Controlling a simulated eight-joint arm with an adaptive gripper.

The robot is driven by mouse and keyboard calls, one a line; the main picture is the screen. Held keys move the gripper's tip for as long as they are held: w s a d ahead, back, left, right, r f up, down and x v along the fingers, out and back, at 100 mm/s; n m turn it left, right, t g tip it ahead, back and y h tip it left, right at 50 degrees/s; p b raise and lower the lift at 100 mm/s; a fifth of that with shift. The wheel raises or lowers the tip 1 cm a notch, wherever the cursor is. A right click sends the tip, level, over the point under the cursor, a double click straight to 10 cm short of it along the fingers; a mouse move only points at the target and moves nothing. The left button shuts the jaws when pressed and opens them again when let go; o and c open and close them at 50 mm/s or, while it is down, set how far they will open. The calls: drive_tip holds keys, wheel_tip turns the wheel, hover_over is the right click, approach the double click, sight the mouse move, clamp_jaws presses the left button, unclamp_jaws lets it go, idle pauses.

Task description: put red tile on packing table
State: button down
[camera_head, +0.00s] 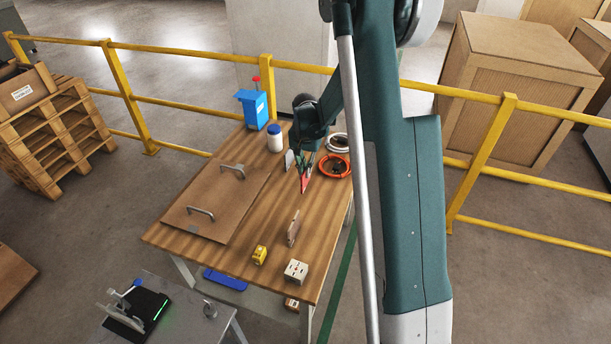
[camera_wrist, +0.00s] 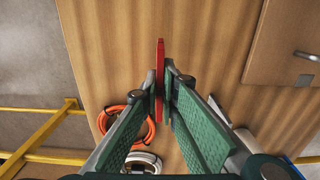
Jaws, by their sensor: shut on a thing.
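The red tile (camera_head: 305,183) is held edge-on between the fingertips of my gripper (camera_head: 304,172). In the wrist view the tile (camera_wrist: 160,62) stands up thin between the two green fingers of my gripper (camera_wrist: 161,92), and its far end points away from them. My gripper is shut on it, over the wooden-topped table (camera_head: 265,230). I cannot tell whether the tile touches the tabletop. A smaller grey table (camera_head: 170,280) stands at the lower left. No label shows which one is the packing table.
Near my gripper are an orange cable coil (camera_head: 334,166), a white coil (camera_head: 338,143) and a white jar (camera_head: 274,140). A brown panel with handles (camera_head: 217,205) covers the left. A thin brown piece (camera_head: 293,228), yellow tape measure (camera_head: 259,256) and socket box (camera_head: 296,271) are nearer the front.

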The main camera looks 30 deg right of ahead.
drive_tip(key=shift+f, duration=0.9)
drive_tip(key=shift+f+b, duration=0.2)
drive_tip(key=shift+b, duration=0.1)
drive_tip(key=c, duration=2.6)
unclamp_jaws()
drive_tip(key=shift+r, duration=0.2)
wheel_tip(320, 180, up, 12)
drive_tip(key=shift+p, duration=1.2)
